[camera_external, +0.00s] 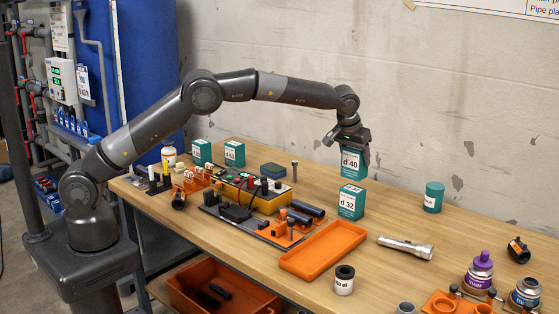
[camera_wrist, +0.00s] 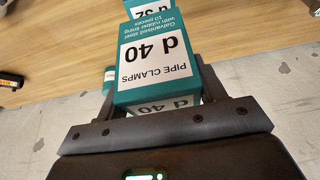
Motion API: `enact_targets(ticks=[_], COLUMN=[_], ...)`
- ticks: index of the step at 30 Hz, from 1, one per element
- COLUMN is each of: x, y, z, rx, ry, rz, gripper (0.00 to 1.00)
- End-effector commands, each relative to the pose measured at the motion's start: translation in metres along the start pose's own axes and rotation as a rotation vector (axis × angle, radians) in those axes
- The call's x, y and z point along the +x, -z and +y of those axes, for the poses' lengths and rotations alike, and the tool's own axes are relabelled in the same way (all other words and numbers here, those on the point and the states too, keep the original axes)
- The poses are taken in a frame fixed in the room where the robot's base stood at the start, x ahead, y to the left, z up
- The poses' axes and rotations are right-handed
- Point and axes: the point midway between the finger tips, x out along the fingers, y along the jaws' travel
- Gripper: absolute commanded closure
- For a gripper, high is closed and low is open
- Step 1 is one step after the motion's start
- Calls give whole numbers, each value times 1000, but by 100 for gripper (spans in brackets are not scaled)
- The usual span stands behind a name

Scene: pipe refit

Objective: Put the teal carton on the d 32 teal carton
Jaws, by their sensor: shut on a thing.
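My gripper (camera_external: 350,153) is shut on a teal carton (camera_external: 353,166) marked "d 40". The carton hangs in the air above the table, over the teal d 32 carton (camera_external: 350,203), which stands on the table. A gap shows between the two cartons. In the wrist view, the d 40 carton (camera_wrist: 157,60) sits between the fingers of my gripper (camera_wrist: 165,110), and part of the d 32 carton (camera_wrist: 150,10) shows beyond it at the top edge.
An orange tray (camera_external: 323,250) lies in front of the d 32 carton. A flashlight (camera_external: 405,247) and a teal canister (camera_external: 433,197) are to its right. Two more teal cartons (camera_external: 234,153) (camera_external: 202,152) stand at the back left. A dark blue sponge-like block (camera_external: 272,170) lies behind.

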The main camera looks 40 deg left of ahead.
Motion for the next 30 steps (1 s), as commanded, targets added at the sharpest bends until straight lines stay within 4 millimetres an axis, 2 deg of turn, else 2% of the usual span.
enact_targets(ticks=[4, 10, 21, 22, 30], x=[9, 36, 40, 41, 40], y=[-3, -14, -15, -16, -16], z=[-1, -1, 0, 0, 0], rx=[1, 0, 0, 0, 0], ry=[0, 1, 0, 0, 0], rz=[-1, -1, 1, 1, 0], gripper=[67, 67, 67, 36, 15])
